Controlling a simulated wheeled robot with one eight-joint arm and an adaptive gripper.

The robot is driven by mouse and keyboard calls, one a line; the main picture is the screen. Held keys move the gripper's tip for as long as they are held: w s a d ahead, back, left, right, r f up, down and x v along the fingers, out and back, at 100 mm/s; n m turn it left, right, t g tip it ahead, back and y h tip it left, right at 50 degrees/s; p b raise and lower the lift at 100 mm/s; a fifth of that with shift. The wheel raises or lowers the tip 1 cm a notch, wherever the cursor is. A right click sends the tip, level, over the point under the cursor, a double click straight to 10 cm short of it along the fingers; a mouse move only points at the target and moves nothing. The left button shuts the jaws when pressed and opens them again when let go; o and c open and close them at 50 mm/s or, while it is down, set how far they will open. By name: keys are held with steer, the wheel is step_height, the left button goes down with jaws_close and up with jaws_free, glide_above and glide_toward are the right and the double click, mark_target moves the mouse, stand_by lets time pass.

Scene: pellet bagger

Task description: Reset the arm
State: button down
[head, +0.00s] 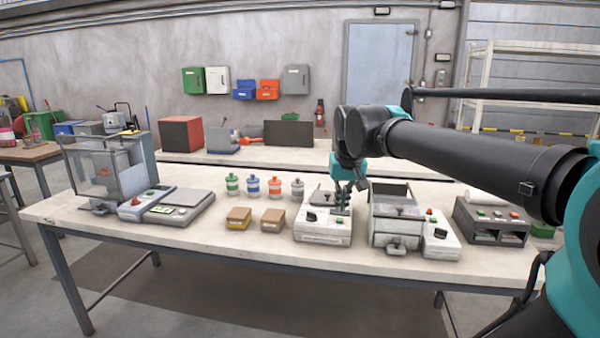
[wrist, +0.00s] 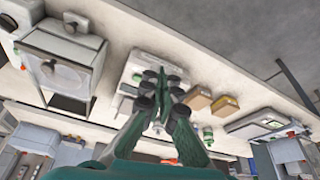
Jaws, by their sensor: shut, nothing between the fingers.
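My arm reaches in from the right of the head view, over the workbench (head: 270,243). My gripper (head: 350,189) points down just above a small grey-white machine (head: 322,228) with a black knob. The gripper is shut and nothing shows between its fingers. In the wrist view the green fingers (wrist: 158,82) come together over the same light machine (wrist: 135,70). The fingertips hide part of the machine's top, and I cannot tell whether they touch it.
A boxy machine (head: 397,215) stands close right of my gripper, with a dark control box (head: 490,222) beyond. Two cardboard boxes (head: 271,220), several capped bottles (head: 275,188), a scale (head: 180,207) and a clear hopper machine (head: 105,172) stand to the left. The bench's front strip is mostly clear.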

steer(key=s+d+f, duration=0.2)
steer(key=s+f, duration=0.2)
steer(key=f, duration=0.5)
steer(key=s+d+f, duration=0.3)
steer(key=s+f, duration=0.2)
steer(key=f, duration=0.4)
steer(key=s+d+f, duration=0.3)
steer(key=s+f, duration=0.2)
steer(key=f, duration=0.4)
steer(key=shift+m, duration=0.4)
steer(key=c, duration=2.3)
jaws_free()
